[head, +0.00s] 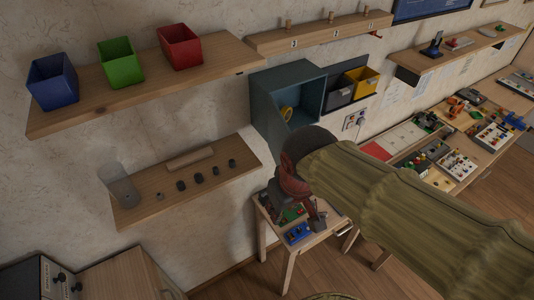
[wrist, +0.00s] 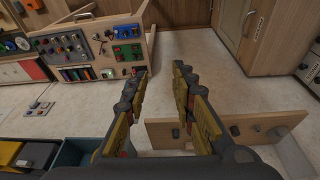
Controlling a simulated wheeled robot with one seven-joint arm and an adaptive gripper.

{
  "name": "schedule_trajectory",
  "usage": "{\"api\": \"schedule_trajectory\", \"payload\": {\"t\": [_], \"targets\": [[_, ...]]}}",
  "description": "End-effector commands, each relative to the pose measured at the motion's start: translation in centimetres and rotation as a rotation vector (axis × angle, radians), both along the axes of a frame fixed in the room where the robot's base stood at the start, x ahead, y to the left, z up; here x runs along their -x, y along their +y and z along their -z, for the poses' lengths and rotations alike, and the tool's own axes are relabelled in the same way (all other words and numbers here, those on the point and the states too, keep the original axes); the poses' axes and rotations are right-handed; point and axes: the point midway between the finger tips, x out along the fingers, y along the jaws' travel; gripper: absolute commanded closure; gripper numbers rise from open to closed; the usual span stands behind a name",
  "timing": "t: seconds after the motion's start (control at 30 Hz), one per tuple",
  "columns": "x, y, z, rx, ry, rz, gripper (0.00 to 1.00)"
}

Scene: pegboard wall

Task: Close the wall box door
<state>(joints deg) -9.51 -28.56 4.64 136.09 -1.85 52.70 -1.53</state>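The teal wall box (head: 262,112) is mounted on the wall in the middle of the head view. I cannot tell clearly which teal panel is the door. My gripper (head: 290,185) is in front of and below the box, partly hidden by my sleeved arm. In the wrist view, my gripper (wrist: 161,72) is open, with a clear gap and nothing between the fingers. Part of the teal box (wrist: 74,153) shows at the lower left there, apart from the fingertips.
A shelf (head: 150,205) with several dark pegs is left of the box; it also shows in the wrist view (wrist: 165,133). An upper shelf (head: 130,95) holds blue, green and red bins. A grey bin and a yellow bin (head: 366,80) sit right of the box. A small table (head: 325,232) stands below.

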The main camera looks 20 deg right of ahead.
Motion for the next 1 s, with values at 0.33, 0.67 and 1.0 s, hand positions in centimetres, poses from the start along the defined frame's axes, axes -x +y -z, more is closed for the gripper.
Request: {"api": "schedule_trajectory", "payload": {"t": [0.33,0.67,1.0], "targets": [[-4.3,2.9,-6.4,0.14,0.164,-0.341,0.96],[-8.6,4.6,-9.4,0.292,0.312,-0.815,1.0],[-10.2,3.5,-10.9,0.382,0.375,-1.205,1.0]]}}
